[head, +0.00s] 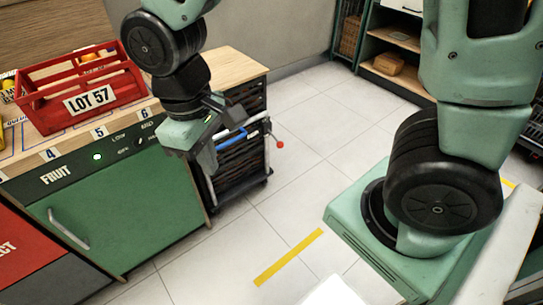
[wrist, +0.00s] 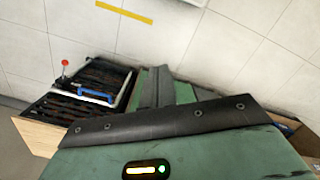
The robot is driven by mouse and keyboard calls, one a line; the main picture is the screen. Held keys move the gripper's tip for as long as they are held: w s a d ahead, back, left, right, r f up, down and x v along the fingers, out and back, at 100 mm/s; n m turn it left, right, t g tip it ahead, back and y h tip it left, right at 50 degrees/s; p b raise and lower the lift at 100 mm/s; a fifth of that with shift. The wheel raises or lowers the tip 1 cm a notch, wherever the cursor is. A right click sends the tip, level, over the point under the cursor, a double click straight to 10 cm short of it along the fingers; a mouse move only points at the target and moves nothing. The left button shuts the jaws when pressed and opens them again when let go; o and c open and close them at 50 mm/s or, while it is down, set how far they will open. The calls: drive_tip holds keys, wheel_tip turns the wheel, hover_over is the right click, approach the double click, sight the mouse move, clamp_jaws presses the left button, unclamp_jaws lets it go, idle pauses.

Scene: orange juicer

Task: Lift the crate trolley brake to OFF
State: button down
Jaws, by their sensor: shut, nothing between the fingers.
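The crate trolley (head: 240,158) stands at the right end of the green counter, with dark crates, a blue handle (head: 232,136) and a pale rail. A short lever with a red ball knob (head: 280,145) sticks out from its right side. No OFF marking is readable. In the wrist view the trolley (wrist: 105,77) is at left, with the red knob (wrist: 65,62) at its far left. My gripper (head: 208,163) is shut and empty, in front of the trolley's left part in the head view, apart from the knob. Its fingers show in the wrist view (wrist: 165,86).
A red crate (head: 85,85) marked LOT 57 stands on the counter (head: 120,215), which has a FRUIT door with a bar handle. Shelves (head: 395,60) stand at the back. White tiled floor right of the trolley is clear, with a yellow stripe (head: 288,257).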

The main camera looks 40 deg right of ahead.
sight(275, 138)
drive_tip(key=w+d+f+t+h+b, duration=0.1)
drive_tip(key=w+d+f+h+b, duration=0.4)
drive_tip(key=w+d+f+b, duration=0.4)
drive_tip(key=w+d+f+n+t+h+b, duration=0.1)
drive_tip(key=w+d+f+h+b, duration=0.4)
drive_tip(key=f, duration=1.9)
drive_tip(key=w+d+f+t+h+b, duration=0.2)
drive_tip(key=w+d+f+h+b, duration=0.3)
drive_tip(key=w+d+f+b, duration=0.9)
drive_tip(key=w+d+f, duration=0.1)
drive_tip(key=w+f, duration=0.2)
drive_tip(key=w, duration=0.4)
drive_tip(key=shift+n+h, duration=0.4)
drive_tip(key=s+d+b, duration=0.1)
drive_tip(key=d+b, duration=0.2)
drive_tip(key=d, duration=0.8)
drive_tip(key=shift+d+r, duration=0.25)
drive_tip(key=shift+r, duration=0.05)
